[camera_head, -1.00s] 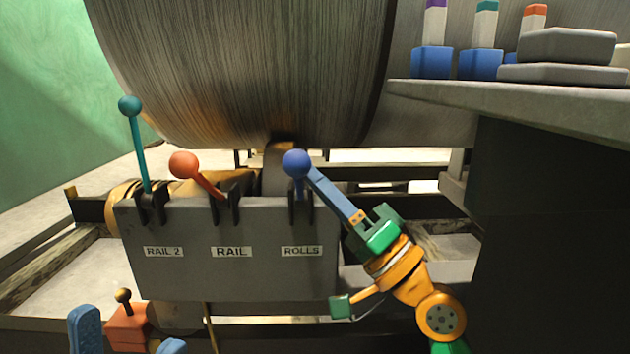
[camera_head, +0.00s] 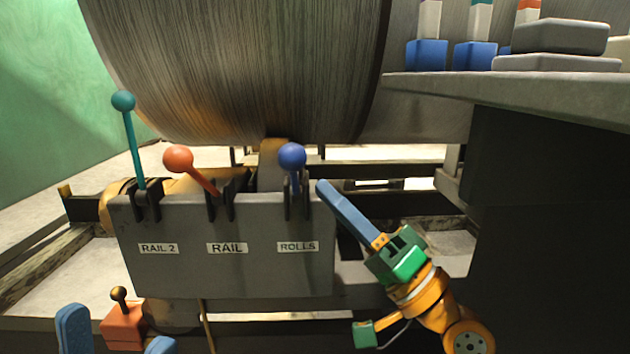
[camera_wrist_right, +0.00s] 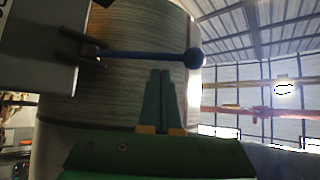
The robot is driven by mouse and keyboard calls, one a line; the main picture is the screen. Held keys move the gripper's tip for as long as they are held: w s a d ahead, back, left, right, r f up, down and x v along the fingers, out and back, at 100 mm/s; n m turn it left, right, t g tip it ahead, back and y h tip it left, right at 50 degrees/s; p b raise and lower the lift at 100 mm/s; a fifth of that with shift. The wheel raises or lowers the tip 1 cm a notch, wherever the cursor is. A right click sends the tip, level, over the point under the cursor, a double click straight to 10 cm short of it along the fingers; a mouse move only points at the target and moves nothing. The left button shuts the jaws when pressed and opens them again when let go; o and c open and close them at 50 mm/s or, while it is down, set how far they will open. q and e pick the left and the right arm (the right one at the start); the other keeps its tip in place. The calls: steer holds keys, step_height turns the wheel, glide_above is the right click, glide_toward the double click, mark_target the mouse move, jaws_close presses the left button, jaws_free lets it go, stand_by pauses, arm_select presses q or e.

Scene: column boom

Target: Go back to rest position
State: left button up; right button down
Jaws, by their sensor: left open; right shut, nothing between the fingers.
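My right gripper (camera_head: 324,188) is shut and empty, its blue fingers pointing up and left, just right of the grey lever box (camera_head: 225,275).
The teal RAIL 2 lever (camera_head: 123,100) and the red RAIL lever (camera_head: 178,158) stand on the box. An orange box with a small knob (camera_head: 118,294) is behind my left fingers. A grey shelf (camera_head: 520,90) juts out at right. A large roll (camera_head: 240,70) fills the back.

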steer(key=shift+v, duration=1.35)
steer(key=shift+d, duration=0.1)
